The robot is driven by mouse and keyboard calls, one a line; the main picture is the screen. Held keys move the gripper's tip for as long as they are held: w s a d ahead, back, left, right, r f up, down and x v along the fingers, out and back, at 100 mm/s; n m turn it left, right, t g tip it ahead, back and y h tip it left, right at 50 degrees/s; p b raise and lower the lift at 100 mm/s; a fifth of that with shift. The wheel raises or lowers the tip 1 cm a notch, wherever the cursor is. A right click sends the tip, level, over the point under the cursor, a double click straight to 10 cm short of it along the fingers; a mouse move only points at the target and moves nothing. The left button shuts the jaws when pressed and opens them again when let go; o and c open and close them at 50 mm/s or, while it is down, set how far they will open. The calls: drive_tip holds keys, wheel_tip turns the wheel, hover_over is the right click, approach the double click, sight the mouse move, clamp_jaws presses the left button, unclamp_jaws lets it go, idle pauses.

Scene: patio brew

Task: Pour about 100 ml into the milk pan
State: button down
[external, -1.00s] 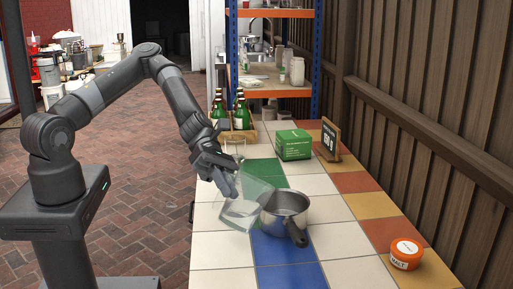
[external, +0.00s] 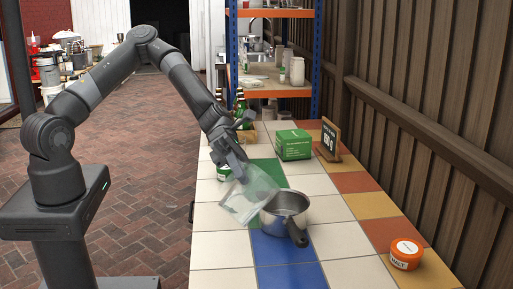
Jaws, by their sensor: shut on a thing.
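The milk pan (external: 287,214) is a small steel pan with a dark handle pointing toward the camera. It stands upright on the tiled counter. My gripper (external: 238,178) is shut on a clear container (external: 251,196) and holds it tilted, just left of the pan. The container's right end overlaps the pan's left rim in the picture; I cannot tell whether they touch. A paler area in the container's lower left part looks like liquid. No stream is visible, and the pan's contents cannot be made out.
A green box (external: 293,145) and a small dark sign (external: 330,140) stand behind the pan. Green bottles (external: 241,103) stand at the back left, partly behind my arm. An orange tub (external: 405,254) is at the front right. The front tiles are clear.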

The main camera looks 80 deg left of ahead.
drive_tip(key=shift+w+a+r+n, duration=0.2)
drive_tip(key=shift+w+r+n, duration=0.2)
drive_tip(key=shift+r, duration=0.1)
drive_tip(key=shift+w+a+r+h, duration=0.1)
drive_tip(key=shift+w+r+h, duration=0.05)
drive_tip(key=shift+h, duration=0.15)
drive_tip(key=shift+w+a+r+n+g+h, duration=0.3)
drive_tip(key=shift+w+a+r+n+g, duration=0.1)
drive_tip(key=shift+w+r+n, duration=0.25)
idle(2.1)
drive_tip(key=shift+s+d+f+m+t+y, duration=0.15)
drive_tip(key=shift+s+d+f+m+y, duration=0.1)
drive_tip(key=shift+s+d+f+m, duration=0.25)
drive_tip(key=shift+s+d+f+m+t+y, duration=0.15)
drive_tip(key=shift+s+f+m+y, duration=0.15)
drive_tip(key=shift+s+f, duration=0.35)
drive_tip(key=shift+s+d+f+m+t+y, duration=0.35)
drive_tip(key=shift+s+m, duration=0.25)
drive_tip(key=shift+m, duration=0.25)
drive_tip(key=shift+s+d+f, duration=0.15)
drive_tip(key=shift+s+f, duration=0.05)
drive_tip(key=shift+f, duration=0.15)
drive_tip(key=shift+f+m, duration=0.1)
drive_tip(key=shift+m, duration=0.2)
